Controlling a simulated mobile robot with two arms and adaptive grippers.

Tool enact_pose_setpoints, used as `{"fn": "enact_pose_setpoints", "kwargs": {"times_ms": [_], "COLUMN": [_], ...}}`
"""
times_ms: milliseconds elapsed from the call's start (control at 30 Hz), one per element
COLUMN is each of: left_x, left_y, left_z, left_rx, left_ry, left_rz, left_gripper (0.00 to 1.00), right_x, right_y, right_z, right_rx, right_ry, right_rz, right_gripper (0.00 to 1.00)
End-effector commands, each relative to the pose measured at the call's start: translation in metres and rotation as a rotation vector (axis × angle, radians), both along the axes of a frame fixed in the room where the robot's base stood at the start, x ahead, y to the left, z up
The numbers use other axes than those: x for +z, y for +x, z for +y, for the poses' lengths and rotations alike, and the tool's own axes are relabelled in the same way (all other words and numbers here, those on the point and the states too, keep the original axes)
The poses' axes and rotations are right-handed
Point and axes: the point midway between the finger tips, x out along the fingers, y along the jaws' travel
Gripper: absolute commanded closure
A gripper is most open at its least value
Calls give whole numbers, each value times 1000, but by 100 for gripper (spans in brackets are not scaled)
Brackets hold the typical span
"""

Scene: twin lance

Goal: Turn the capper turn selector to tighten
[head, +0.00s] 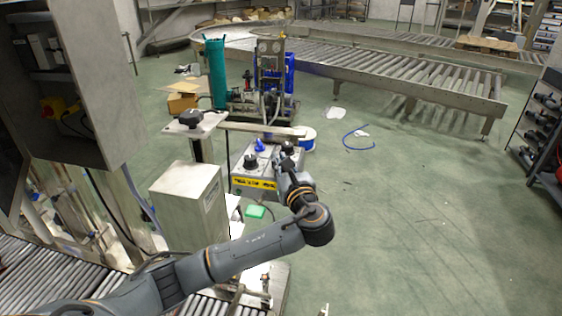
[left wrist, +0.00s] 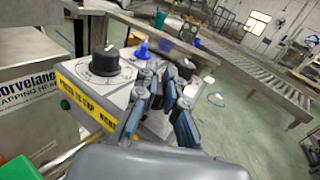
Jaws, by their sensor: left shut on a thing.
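The capper control box (head: 254,172) is grey with a yellow label strip on its front edge. On its top are a black dial knob (left wrist: 105,61) at the left, a blue button (left wrist: 142,50) in the middle, and a black selector knob (left wrist: 186,67) at the right. In the head view the right-hand knob (head: 288,146) stands just beyond my left gripper (head: 284,159). In the left wrist view the left gripper (left wrist: 163,76) has its fingers close around this knob, shut on it. The fingers hide part of the knob, so its pointer direction cannot be read. My right gripper is not in view.
A beam (head: 262,129) runs just behind the box. A grey machine housing (head: 190,205) stands to its left, with a green button (head: 255,211) in front. A roller conveyor (head: 400,80) lies behind. The floor on the right is mostly clear.

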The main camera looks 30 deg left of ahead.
Motion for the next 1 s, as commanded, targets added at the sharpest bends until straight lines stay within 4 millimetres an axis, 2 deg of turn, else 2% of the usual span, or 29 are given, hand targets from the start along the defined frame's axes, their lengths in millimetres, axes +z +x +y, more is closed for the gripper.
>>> {"fn": "enact_pose_setpoints", "kwargs": {"times_ms": [67, 100, 200, 500, 633, 1000], "left_x": [-1, -2, -1, -1, -1, -2], "left_y": [0, 0, 0, 0, -6, -58], "left_z": [1, 1, 1, 0, -7, -60], "left_rx": [1, 1, 1, 0, -3, -5], "left_ry": [-1, -1, 0, 0, -1, -4], "left_rz": [4, 4, 3, 1, 1, 4], "left_gripper": [100, 88, 68, 67, 67, 67], "right_x": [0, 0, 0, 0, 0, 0], "right_y": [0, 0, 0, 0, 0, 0], "right_z": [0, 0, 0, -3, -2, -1], "right_rx": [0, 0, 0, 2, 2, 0], "right_ry": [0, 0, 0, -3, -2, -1], "right_rz": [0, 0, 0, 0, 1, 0], "right_gripper": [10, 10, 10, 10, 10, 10]}}
